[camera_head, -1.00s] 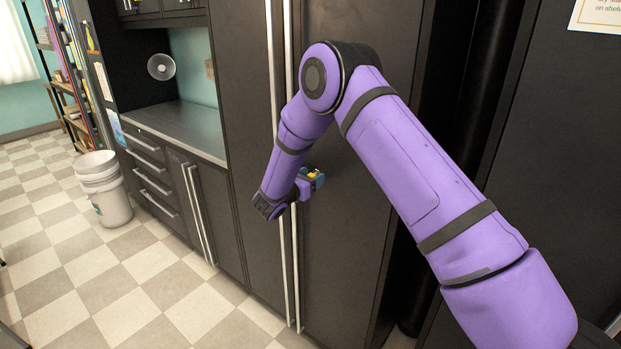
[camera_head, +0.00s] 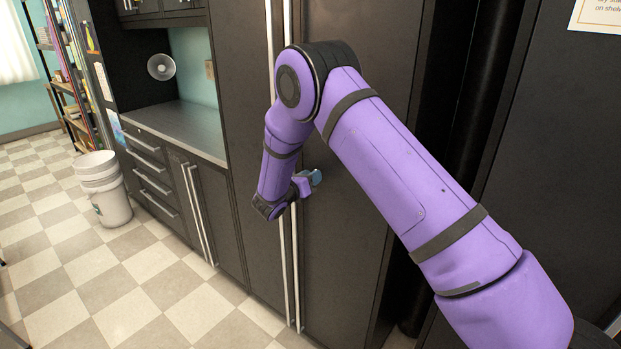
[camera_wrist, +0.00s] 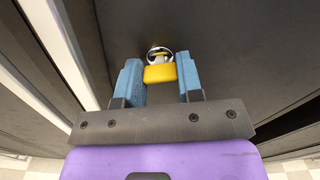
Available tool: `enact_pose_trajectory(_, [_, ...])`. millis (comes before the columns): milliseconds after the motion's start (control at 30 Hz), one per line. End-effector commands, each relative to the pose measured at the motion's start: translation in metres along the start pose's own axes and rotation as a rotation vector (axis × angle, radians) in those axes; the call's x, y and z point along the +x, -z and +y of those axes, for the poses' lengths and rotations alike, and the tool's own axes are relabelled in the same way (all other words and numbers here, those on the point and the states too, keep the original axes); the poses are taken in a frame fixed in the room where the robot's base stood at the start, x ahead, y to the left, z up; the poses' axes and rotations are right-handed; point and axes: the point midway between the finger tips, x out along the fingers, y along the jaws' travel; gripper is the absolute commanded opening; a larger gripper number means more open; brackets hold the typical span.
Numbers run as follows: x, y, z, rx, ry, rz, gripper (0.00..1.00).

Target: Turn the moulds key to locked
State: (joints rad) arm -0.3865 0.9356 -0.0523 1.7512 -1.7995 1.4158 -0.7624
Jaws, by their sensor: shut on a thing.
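The yellow key (camera_wrist: 160,74) shows in the wrist view, with its head between the two blue fingers. It sits in a round silver lock (camera_wrist: 160,55) on a dark cabinet door (camera_wrist: 225,45). My gripper (camera_wrist: 160,70) is shut on the key at the door. In the head view my gripper (camera_head: 313,178) is against the tall dark cabinet door (camera_head: 345,230), just right of the long handles. The key and lock are hidden there behind the gripper. I cannot read any locked or unlocked marking.
Two long silver vertical handles (camera_head: 295,270) run close beside my wrist. A counter with drawers (camera_head: 180,130) lies to the left. A white bucket stack (camera_head: 105,190) stands on the checkered floor, which is otherwise open on the left.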

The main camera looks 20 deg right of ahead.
Motion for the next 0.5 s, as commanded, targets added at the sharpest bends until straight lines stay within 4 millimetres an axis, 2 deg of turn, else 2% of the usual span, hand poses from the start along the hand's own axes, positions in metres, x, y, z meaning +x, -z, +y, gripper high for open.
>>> enact_pose_trajectory(500, [-0.0013, 0.0, 0.0006, -0.491, -0.001, -0.002, 0.0])
